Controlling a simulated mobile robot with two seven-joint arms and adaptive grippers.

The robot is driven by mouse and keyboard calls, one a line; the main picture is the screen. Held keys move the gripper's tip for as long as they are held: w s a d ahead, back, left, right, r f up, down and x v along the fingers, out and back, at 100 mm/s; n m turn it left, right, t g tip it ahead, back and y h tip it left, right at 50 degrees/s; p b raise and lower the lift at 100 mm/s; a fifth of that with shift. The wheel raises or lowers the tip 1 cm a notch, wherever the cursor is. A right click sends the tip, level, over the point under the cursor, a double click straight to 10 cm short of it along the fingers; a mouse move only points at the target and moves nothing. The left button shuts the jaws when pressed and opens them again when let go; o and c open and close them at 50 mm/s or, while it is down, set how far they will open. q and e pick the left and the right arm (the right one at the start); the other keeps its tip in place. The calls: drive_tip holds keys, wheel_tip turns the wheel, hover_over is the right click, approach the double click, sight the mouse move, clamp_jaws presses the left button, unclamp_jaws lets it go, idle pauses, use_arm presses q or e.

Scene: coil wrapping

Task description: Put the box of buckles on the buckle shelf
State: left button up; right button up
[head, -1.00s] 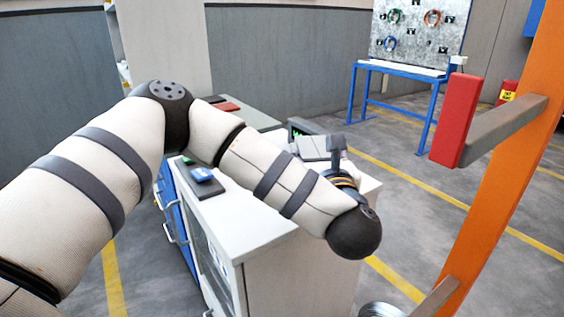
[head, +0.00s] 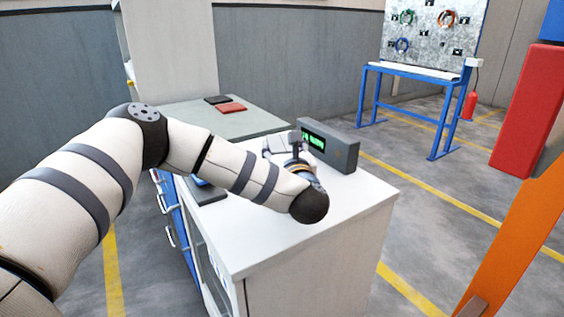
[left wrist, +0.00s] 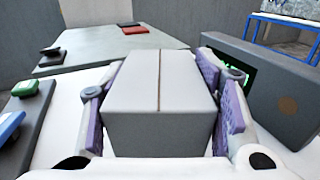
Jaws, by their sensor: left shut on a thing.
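A plain grey box (left wrist: 160,95) with a seam along its lid fills the middle of the left wrist view. My left gripper (left wrist: 162,88) is shut on it, with a purple-padded finger against each side. In the head view the gripper (head: 280,148) is over the white cabinet top, mostly hidden behind my wrist, and only a little of the box shows. I cannot tell whether the box touches the surface below. No shelf clearly marked for buckles can be made out. My right gripper is not in view.
A dark grey unit with a green display (head: 328,146) stands on the white cabinet (head: 250,235), just right of the gripper. A grey-green table (head: 225,120) behind holds a red and a black flat item. An orange post (head: 520,250) rises at right.

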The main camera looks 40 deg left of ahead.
use_arm(q)
drive_tip(key=f, duration=0.4)
drive_tip(key=shift+w+a, duration=0.15)
drive_tip(key=shift+a, duration=0.2)
drive_tip(key=shift+r, duration=0.15)
drive_tip(key=o, duration=1.1)
drive_tip(key=shift+f+b, duration=0.25)
drive_tip(key=shift+b, duration=0.05)
drive_tip(key=o, duration=0.5)
drive_tip(key=shift+r, duration=0.2)
